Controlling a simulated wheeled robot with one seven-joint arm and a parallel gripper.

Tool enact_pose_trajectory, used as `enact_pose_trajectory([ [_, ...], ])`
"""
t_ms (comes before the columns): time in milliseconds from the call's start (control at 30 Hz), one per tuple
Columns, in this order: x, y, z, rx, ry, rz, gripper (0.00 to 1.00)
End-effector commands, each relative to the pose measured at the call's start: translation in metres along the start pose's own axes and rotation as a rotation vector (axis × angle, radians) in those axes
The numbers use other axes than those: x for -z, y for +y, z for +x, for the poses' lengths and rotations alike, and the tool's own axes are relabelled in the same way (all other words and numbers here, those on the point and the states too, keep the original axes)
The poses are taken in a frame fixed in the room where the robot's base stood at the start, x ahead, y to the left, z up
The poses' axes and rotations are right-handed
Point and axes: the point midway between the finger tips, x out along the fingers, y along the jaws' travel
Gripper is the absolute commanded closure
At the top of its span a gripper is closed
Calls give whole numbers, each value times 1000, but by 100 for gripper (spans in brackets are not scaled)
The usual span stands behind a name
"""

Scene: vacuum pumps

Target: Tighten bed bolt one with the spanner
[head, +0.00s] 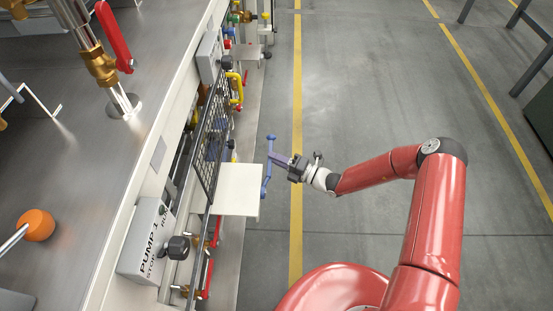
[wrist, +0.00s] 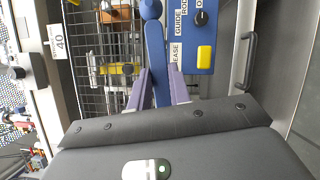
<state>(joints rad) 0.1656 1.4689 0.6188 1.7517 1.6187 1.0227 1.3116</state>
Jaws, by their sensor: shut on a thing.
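The blue spanner (head: 267,176) hangs at the end of my arm in the head view, its long side running roughly up and down the picture. My gripper (head: 277,158) is shut on it, with purple fingers on either side of the shaft. In the wrist view the spanner (wrist: 158,52) stands between the two fingertips (wrist: 158,88) and its rounded end reaches the top edge. The spanner is beside the outer edge of a pale shelf, over the aisle side. I cannot pick out bed bolt one in either view.
A pale shelf (head: 238,190) juts from the machine beside the spanner. A black mesh guard (head: 211,140), yellow handle (head: 236,88) and pump 1 switch box (head: 148,236) line the machine side. A blue panel (wrist: 203,45) with a yellow button fills part of the wrist view. The aisle floor (head: 370,90) is clear.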

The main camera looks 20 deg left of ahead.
Motion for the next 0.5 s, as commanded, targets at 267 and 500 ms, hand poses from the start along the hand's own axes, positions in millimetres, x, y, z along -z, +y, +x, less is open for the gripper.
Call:
enact_pose_trajectory([
  [267,7,-1,1,-1,14,-4,100],
  [500,7,2,0,-11,14,-26,100],
])
